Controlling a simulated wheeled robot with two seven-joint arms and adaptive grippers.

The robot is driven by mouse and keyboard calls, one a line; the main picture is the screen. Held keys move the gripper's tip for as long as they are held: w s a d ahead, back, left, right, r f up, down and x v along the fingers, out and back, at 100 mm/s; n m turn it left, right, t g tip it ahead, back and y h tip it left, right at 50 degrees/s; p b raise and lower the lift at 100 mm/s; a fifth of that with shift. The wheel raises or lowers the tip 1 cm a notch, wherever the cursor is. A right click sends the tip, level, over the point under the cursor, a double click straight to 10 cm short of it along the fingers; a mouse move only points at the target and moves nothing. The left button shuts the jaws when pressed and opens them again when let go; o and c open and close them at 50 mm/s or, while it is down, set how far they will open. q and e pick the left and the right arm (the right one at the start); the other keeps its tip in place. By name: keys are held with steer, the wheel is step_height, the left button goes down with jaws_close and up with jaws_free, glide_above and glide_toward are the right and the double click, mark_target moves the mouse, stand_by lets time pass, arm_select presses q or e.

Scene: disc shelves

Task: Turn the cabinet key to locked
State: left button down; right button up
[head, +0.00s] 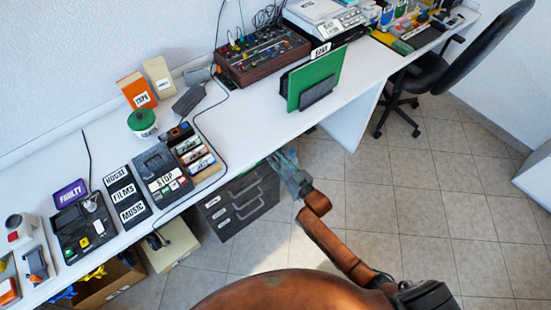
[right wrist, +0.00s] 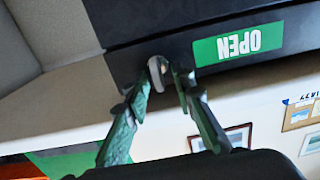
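The dark grey cabinet (head: 240,208) with drawers stands under the long white desk. Its dark front fills the top of the right wrist view, with a green OPEN label (right wrist: 238,45) appearing upside down. A small pale key (right wrist: 156,72) sits at the cabinet front, left of the label in that view. My right gripper (head: 286,163) reaches the cabinet's upper right side. In the right wrist view its two green fingers (right wrist: 160,82) are close together on either side of the key and seem to hold it. The head view does not show the key. My left gripper is out of view.
The desk (head: 255,118) overhangs the cabinet. A green folder in a holder (head: 316,82) stands near the desk edge above my right gripper. Cardboard boxes (head: 172,246) lie left of the cabinet. The tiled floor to the right is open, up to a black chair (head: 425,80).

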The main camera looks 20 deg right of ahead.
steer(key=shift+c, duration=0.3)
jaws_close()
